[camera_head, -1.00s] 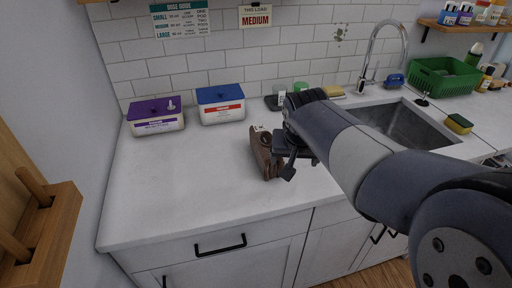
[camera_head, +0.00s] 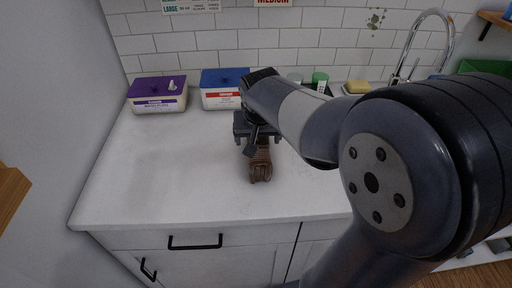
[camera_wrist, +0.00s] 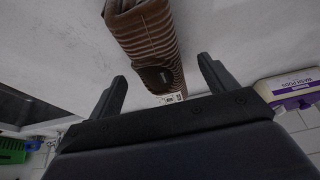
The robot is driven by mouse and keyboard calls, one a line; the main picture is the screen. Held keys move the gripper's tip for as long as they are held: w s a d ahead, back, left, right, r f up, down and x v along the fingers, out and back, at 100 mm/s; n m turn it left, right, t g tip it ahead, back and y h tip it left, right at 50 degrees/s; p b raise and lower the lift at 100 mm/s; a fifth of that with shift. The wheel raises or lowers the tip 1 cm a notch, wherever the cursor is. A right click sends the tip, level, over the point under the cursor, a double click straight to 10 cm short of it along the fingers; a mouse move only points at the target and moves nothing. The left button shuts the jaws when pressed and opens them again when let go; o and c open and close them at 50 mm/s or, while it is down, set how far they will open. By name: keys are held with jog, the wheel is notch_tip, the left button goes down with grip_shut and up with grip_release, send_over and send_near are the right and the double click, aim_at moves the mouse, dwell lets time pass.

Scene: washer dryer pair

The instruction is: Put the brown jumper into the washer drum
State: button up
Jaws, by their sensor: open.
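The brown jumper (camera_head: 261,163) is a folded or rolled ribbed bundle on the white counter. In the head view it lies just in front of and below my gripper (camera_head: 258,136). In the wrist view the jumper (camera_wrist: 148,45) shows ribbing, a dark round patch and a small white tag, and it lies ahead of the fingers. My gripper (camera_wrist: 162,88) is open, its two fingers apart with the jumper's near end toward the gap between them. Whether they touch it I cannot tell. The washer and its drum are not in view.
A purple-lidded tub (camera_head: 158,95) and a blue-lidded tub (camera_head: 222,90) stand against the tiled wall. A yellow sponge (camera_head: 356,87) and a tap (camera_head: 412,45) are at the back right. The counter's left and front (camera_head: 165,180) are clear.

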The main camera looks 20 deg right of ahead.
jog(key=shift+x, duration=3.25)
jog(key=shift+w+d+r, duration=0.1)
jog(key=shift+c, duration=0.3)
jog(key=c, duration=1.4)
